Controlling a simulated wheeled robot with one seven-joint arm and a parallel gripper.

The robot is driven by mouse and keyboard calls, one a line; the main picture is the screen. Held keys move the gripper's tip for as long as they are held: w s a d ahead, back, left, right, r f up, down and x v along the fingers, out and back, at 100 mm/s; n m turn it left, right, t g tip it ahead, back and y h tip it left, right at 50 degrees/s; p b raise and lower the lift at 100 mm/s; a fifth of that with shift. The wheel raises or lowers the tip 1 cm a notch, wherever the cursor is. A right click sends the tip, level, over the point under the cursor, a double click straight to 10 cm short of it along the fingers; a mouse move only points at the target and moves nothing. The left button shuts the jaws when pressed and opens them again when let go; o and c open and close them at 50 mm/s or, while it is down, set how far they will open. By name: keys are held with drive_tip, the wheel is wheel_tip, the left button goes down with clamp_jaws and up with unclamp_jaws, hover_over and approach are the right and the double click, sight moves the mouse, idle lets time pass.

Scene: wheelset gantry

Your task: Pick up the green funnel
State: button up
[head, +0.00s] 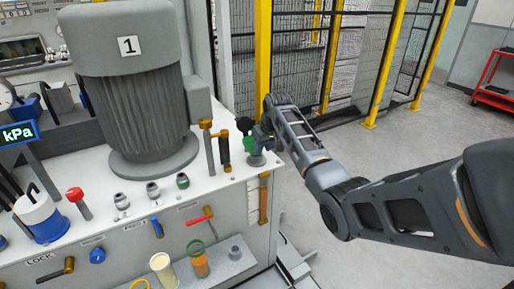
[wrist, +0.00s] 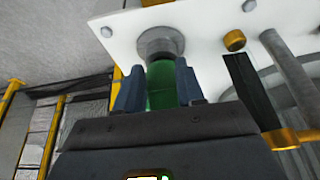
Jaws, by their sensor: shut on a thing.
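The green funnel (wrist: 161,84) shows in the wrist view between the two blue-grey fingers of my gripper (wrist: 160,88), which is shut on it. Its end meets a round grey fitting (wrist: 160,41) on the white top; I cannot tell whether they touch. In the head view a small green part of the funnel (head: 249,143) shows beside my gripper (head: 261,140), at the right end of the white bench top. My gripper and arm hide the rest of it.
A large grey motor marked 1 (head: 128,85) stands left of my gripper. A brass and black handle (head: 223,150) and a grey upright rod (head: 208,150) stand close by. Yellow-framed mesh fencing (head: 292,60) is behind. Open floor (head: 420,150) lies to the right.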

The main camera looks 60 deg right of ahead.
clamp_jaws()
